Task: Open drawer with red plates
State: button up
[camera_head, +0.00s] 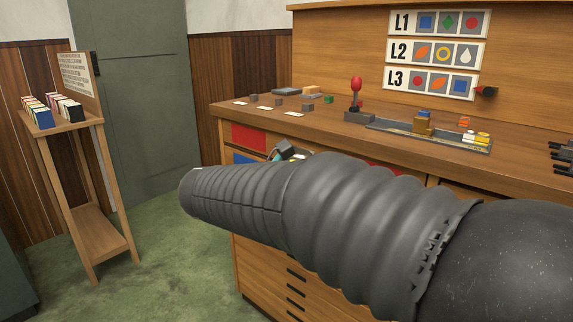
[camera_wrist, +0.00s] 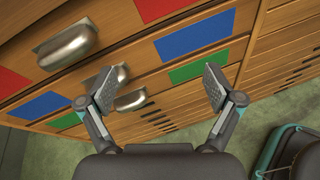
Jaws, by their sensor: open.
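In the wrist view, the drawer with red plates is the top row, with one red plate (camera_wrist: 12,85) at left and another red plate (camera_wrist: 160,8) at upper right. Its silver cup handle (camera_wrist: 68,45) sits between them. The drawer looks shut. My gripper (camera_wrist: 159,85) is open and empty, its fingers spread in front of the lower rows, below and right of that handle. In the head view, a red plate (camera_head: 248,138) shows at the cabinet's left end; my arm hides most of the drawer front and nearly all of the gripper.
Below are a drawer with blue plates (camera_wrist: 195,35) and one with green plates (camera_wrist: 200,65), each with a silver handle; the left finger partly covers the blue row's handle. The worktop (camera_head: 330,130) holds a tray and small parts. A wooden stand (camera_head: 100,235) is at left, with green floor between.

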jog(key=w+a+r+n+t, duration=0.2)
jog(key=a+n+t, duration=0.25)
jog(key=a, duration=0.75)
jog(key=b+x, duration=0.1)
jog(key=x, duration=1.2)
jog(key=shift+w+r+h, duration=0.15)
jog(key=shift+r+h, duration=0.1)
jog(key=shift+h, duration=0.05)
jog(key=shift+n, duration=0.25)
jog(key=c, duration=1.5)
jog(key=shift+a, duration=0.1)
